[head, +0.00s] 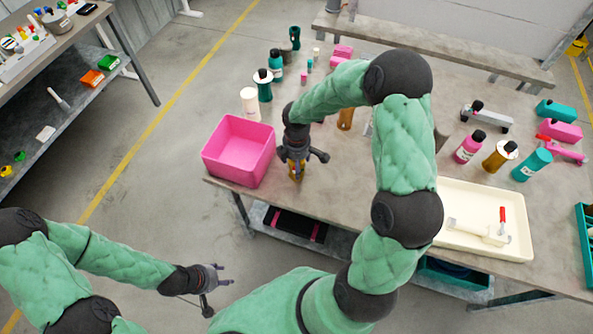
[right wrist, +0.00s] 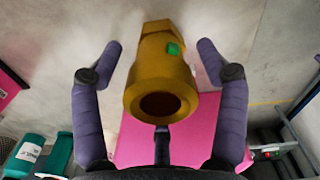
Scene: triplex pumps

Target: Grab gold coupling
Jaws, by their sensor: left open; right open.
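In the head view the gold coupling (head: 297,173) is a small, mostly hidden patch under my right gripper (head: 303,160), near the table's front edge. My left gripper (head: 217,290) is open and empty, low in front of the table.
A pink bin (head: 238,152) stands just left of my right gripper on the table (head: 330,205). Several bottles stand behind and at right. A cream tray (head: 455,205) holding a red-tipped item lies at right. A shelf bench (head: 70,75) stands far left.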

